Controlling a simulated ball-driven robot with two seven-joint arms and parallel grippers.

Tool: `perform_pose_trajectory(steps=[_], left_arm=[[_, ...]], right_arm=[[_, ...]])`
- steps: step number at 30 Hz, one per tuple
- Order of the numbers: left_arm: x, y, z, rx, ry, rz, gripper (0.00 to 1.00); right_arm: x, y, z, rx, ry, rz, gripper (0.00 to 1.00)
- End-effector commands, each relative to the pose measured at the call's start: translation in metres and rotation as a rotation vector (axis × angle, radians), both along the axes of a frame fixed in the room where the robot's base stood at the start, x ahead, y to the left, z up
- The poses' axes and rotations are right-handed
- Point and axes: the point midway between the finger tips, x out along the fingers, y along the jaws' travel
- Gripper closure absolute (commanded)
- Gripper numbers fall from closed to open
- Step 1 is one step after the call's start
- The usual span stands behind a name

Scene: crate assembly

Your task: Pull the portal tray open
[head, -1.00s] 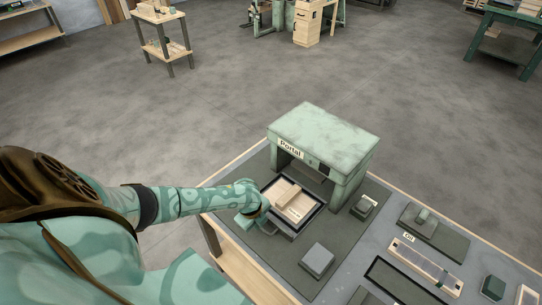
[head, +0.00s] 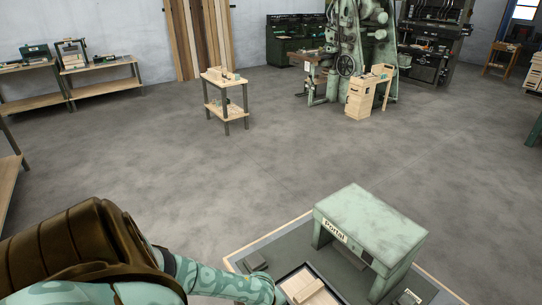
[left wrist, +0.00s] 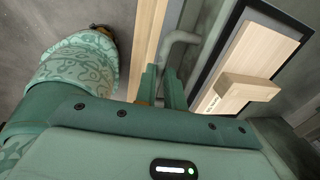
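The pale green portal (head: 372,228), labelled "Portal", stands on the bench in the head view. Its dark-rimmed tray (head: 285,277) sticks out in front, cut off by the lower picture edge. A light wooden panel with a raised strip (head: 308,293) lies in the tray. The panel also fills the right of the left wrist view (left wrist: 252,68). The tray's grey bar handle (left wrist: 181,40) curves down between the close-set fingers of my left gripper (left wrist: 162,88), which looks shut on it. The fingers' contact is partly hidden. My right gripper is out of view.
The bench's wooden edge (head: 262,240) runs beside the tray, with floor beyond it. A small wooden shelf stand (head: 226,97) and a green machine (head: 362,45) stand far off on open floor.

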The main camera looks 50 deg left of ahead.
Motion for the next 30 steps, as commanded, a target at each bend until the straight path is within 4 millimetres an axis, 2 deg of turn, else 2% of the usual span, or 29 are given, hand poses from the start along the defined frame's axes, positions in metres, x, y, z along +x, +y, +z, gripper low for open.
perform_pose_trajectory(steps=[1, 2, 3, 11, 14, 17, 24, 30], left_arm=[[-0.001, 0.000, -0.001, 0.002, 0.002, -0.001, 0.78], [-0.001, 0.000, -0.001, 0.001, 0.002, -0.001, 0.70], [-0.001, 0.000, -0.001, 0.001, 0.002, -0.001, 0.67], [0.000, 0.000, 0.001, 0.001, 0.001, -0.001, 0.67], [-0.002, 0.001, 0.009, 0.001, 0.001, -0.001, 0.67], [-0.004, 0.001, 0.027, 0.001, -0.001, -0.002, 0.67], [-0.016, 0.002, 0.092, 0.003, 0.000, -0.005, 0.67], [-0.025, 0.003, 0.136, 0.003, 0.002, -0.004, 0.67]], right_arm=[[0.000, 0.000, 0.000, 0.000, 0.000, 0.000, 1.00], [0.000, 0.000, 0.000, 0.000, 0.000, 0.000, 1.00], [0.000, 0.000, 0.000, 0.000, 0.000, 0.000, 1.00], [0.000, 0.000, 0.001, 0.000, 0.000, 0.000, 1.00], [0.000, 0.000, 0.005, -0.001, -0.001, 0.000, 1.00], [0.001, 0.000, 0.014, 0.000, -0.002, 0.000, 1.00], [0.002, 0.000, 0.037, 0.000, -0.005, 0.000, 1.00], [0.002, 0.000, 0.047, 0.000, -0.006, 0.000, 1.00]])
